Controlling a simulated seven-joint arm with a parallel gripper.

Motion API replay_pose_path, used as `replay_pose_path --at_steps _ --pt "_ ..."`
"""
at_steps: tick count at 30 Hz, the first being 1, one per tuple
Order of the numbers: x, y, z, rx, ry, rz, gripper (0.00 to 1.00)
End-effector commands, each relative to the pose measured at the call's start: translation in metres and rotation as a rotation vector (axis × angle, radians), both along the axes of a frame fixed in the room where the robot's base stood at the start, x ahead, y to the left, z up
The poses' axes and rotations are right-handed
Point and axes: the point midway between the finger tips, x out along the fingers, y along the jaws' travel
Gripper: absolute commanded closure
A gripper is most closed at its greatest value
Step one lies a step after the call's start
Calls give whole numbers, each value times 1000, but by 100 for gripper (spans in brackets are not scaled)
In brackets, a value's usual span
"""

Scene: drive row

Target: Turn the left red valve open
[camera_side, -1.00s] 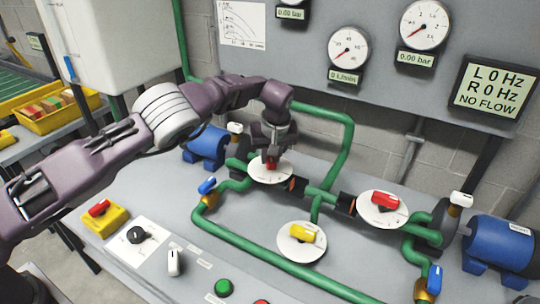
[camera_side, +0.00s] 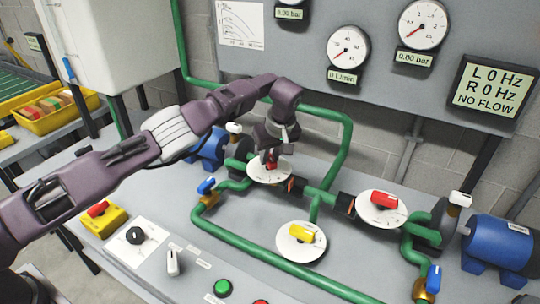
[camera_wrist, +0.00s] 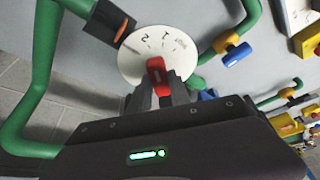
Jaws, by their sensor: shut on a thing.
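The left red valve (camera_side: 271,163) is a red handle on a white round dial (camera_side: 256,176), at the left of the green piping. In the wrist view the red handle (camera_wrist: 156,72) stands over the white dial (camera_wrist: 130,62), which has printed marks. My gripper (camera_side: 271,155) is over the dial from above, its fingers on either side of the handle. In the wrist view my gripper (camera_wrist: 162,92) is shut on the red handle. The lower part of the handle is partly hidden by the fingers.
A yellow valve (camera_side: 302,233) and a right red valve (camera_side: 385,200) sit on their own dials. Green pipes (camera_side: 345,150) run close to my gripper. A blue-handled valve (camera_side: 207,186) is just left. The display (camera_side: 487,86) reads L 0 Hz, R 0 Hz, NO FLOW.

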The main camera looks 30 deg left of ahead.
Motion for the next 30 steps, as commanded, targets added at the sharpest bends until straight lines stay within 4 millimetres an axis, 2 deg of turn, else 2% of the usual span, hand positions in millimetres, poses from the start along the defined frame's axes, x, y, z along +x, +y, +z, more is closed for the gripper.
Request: replay_pose_path --at_steps 5,6,9,19,27,30 --pt "-1 0 -1 0 4 0 100" --pt "-1 0 -1 0 4 0 72" --pt "-1 0 -1 0 3 0 55" --pt "-1 -2 4 -1 1 0 55" --pt "-12 -18 52 -1 -1 -2 55" --pt "-16 -21 62 0 0 -1 55"
